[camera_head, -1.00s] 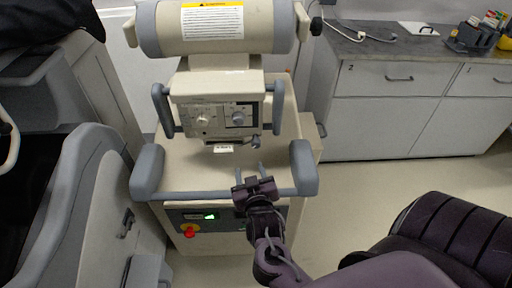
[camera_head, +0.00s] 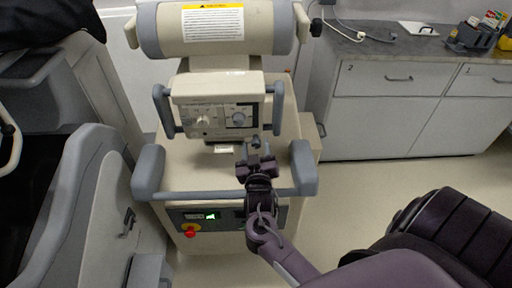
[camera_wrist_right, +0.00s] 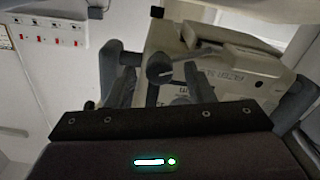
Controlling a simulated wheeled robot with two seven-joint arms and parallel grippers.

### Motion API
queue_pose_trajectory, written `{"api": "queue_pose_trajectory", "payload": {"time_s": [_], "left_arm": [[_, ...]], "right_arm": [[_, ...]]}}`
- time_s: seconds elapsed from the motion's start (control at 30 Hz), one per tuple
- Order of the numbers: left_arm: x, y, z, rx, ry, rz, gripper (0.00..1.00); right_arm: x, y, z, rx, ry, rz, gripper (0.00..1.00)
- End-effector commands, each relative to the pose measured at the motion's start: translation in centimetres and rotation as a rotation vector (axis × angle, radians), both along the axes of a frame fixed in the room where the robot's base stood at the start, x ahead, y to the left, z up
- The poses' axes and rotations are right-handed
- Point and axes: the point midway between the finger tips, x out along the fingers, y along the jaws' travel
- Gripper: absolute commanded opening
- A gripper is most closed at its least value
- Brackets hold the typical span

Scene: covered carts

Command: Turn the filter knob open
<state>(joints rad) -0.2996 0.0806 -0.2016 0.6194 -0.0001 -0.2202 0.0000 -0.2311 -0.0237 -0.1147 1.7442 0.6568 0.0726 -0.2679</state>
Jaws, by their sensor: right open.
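The cart's column head carries a cream control box with a light dial (camera_head: 203,121) and a grey dial (camera_head: 239,119) on its panel. A small dark knob (camera_head: 256,142) sticks out below the panel's right side. I take it for the filter knob, but no label on it is readable in the head view. In the right wrist view a round grey knob (camera_wrist_right: 159,68) shows between the finger lines, beside faint printed lettering. My right gripper (camera_head: 254,151) is open, just in front of the small knob; contact cannot be told. My left gripper is not in view.
A grey handlebar (camera_head: 215,195) crosses the cart's front under my right arm, with upright grey pads at both ends. A red button (camera_head: 190,231) and a green display sit below. A grey machine fills the left; a counter (camera_head: 390,50) stands at the back right.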

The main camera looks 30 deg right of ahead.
Motion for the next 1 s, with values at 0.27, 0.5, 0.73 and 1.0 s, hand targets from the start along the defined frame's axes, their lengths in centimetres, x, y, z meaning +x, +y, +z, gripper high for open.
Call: {"api": "queue_pose_trajectory", "payload": {"time_s": [0.27, 0.5, 0.73, 1.0], "left_arm": [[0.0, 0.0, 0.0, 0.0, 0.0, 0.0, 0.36], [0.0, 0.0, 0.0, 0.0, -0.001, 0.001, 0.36], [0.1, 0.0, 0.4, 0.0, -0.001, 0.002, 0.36], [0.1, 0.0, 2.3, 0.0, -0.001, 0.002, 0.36]], "right_arm": [[0.0, 0.0, 0.0, 0.0, 0.0, 0.0, 0.34], [0.0, 0.0, 0.0, 0.0, 0.0, 0.0, 0.04], [0.0, 0.0, 0.1, -0.016, 0.011, 0.001, 0.04], [0.0, 0.0, 0.4, -0.126, 0.078, -0.001, 0.04]]}}
